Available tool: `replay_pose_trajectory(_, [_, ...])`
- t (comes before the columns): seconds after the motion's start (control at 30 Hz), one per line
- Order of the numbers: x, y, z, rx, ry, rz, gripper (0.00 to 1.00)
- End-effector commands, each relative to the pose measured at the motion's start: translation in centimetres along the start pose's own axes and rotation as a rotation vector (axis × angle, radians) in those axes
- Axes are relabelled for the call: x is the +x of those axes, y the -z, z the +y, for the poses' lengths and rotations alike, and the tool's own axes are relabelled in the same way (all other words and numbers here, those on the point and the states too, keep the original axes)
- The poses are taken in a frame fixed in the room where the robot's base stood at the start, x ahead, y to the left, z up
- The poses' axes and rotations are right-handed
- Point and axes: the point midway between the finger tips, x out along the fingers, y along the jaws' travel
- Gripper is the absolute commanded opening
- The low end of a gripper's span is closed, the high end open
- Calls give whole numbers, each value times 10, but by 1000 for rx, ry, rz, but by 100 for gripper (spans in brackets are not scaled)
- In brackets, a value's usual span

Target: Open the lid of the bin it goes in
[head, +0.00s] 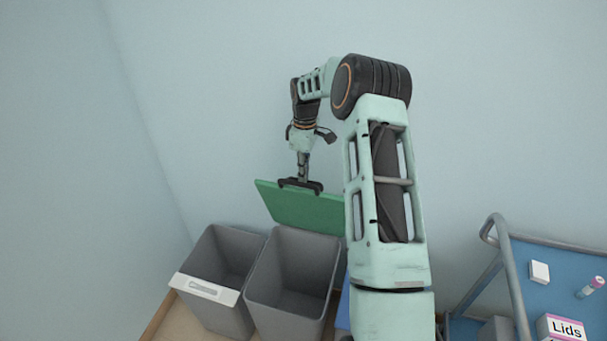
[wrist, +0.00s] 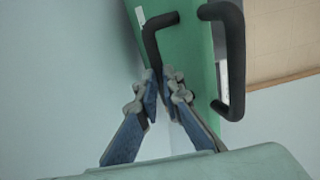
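The green lid (head: 300,211) is raised and tilted up behind the middle grey bin (head: 290,275), whose mouth is open. A black handle (head: 314,186) shows along its top edge. My gripper (head: 302,178) is at that handle. In the wrist view, my gripper's fingertips (wrist: 161,84) are close together, with a black handle bar (wrist: 151,45) running down between them. The green lid (wrist: 184,45) fills the space behind. A second black bar (wrist: 235,60) shows to the right, clear of the fingers. My arm hides the lid's right end.
Another open grey bin (head: 238,249) with a white label plate (head: 204,288) stands to the left. A sliver of something blue (head: 343,310) shows beside my arm.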

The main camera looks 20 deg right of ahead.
Motion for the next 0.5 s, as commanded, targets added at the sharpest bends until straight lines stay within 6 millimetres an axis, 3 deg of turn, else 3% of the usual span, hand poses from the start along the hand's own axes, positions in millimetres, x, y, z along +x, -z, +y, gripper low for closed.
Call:
replay_pose_trajectory(0.03, [23,-8,-5,2,21,-15,11])
replay_pose_trajectory(0.2, [20,-6,-5,1,19,-12,29])
replay_pose_trajectory(0.5, [13,-4,-5,0,17,-8,29])
